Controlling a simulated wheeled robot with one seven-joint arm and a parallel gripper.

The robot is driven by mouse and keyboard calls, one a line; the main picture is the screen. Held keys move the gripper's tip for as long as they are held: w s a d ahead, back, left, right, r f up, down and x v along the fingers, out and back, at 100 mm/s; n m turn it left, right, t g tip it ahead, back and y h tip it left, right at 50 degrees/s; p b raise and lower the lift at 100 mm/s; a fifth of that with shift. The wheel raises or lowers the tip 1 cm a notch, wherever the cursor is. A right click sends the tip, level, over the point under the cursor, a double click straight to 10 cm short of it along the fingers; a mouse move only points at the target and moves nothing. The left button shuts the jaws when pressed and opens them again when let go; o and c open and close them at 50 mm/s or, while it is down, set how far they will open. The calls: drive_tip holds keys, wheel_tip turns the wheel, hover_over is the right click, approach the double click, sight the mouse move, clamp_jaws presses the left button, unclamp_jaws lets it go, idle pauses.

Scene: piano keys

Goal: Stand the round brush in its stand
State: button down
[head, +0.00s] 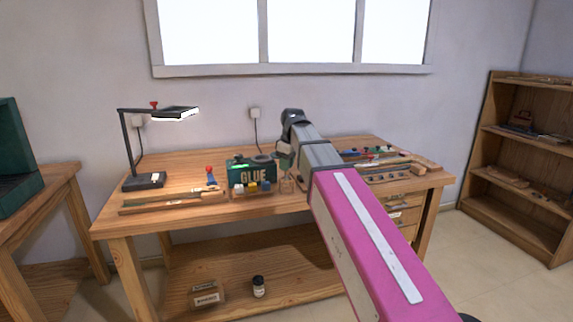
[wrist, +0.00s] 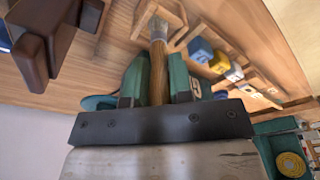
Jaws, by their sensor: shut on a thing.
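A small wooden holder (wrist: 183,16), apparently the stand, is at the top of the wrist view, close around the brush's far end. I cannot tell whether the brush end is inside it or only in front of it. In the head view the small wooden holder (head: 287,185) is at the bench's front, right of the coloured caps. My gripper (head: 284,162) is small and partly hidden there.
A lamp (head: 145,180) stands at the left, and tools (head: 390,168) lie to the right. The bench top (head: 185,165) has free room at left centre.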

drive_tip(key=shift+f, duration=1)
idle(1.0)
idle(0.3)
drive_tip(key=c, duration=0.5)
unclamp_jaws()
drive_tip(key=shift+r, duration=0.15)
drive_tip(key=shift+r, duration=3.35)
